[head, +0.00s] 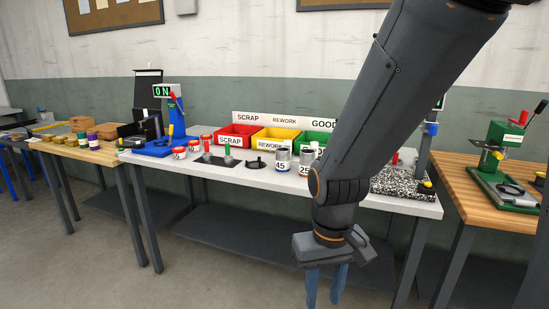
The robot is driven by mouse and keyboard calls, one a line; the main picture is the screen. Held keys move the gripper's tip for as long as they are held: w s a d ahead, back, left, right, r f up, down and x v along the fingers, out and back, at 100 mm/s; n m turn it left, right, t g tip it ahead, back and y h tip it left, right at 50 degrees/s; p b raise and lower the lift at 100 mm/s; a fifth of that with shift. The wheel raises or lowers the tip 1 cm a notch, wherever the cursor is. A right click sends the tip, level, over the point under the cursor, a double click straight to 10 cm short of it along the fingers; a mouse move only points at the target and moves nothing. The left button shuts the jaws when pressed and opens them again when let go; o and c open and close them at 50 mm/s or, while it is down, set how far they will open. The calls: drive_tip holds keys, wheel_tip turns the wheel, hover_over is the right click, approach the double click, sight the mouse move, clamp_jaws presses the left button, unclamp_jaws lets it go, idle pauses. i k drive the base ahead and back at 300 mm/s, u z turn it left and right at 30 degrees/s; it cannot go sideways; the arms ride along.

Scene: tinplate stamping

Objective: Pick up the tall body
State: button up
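Two grey cylindrical cans stand upright on the white table, a can marked 45 (281,159) and, just right of it, a can marked 25 (306,162). I cannot tell whether either is the tall body; no other clearly tall body shows, and my arm hides part of the table. My gripper (325,287) hangs in front of the table's front edge, below and right of the cans and apart from them. Its two blue fingers point down, spread with nothing between them.
Red (238,136), yellow (273,141) and green (312,139) bins stand at the table's back. Left of the cans are a black plate with pegs (215,160) and small red-and-white tins (180,153). A speckled slab (398,183) lies right of my arm. The white table's (225,183) front strip is clear.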

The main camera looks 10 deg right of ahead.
sight(283, 153)
drive_tip(key=u, duration=0.95)
drive_tip(key=i, duration=1.9)
drive_tip(key=z, duration=0.85)
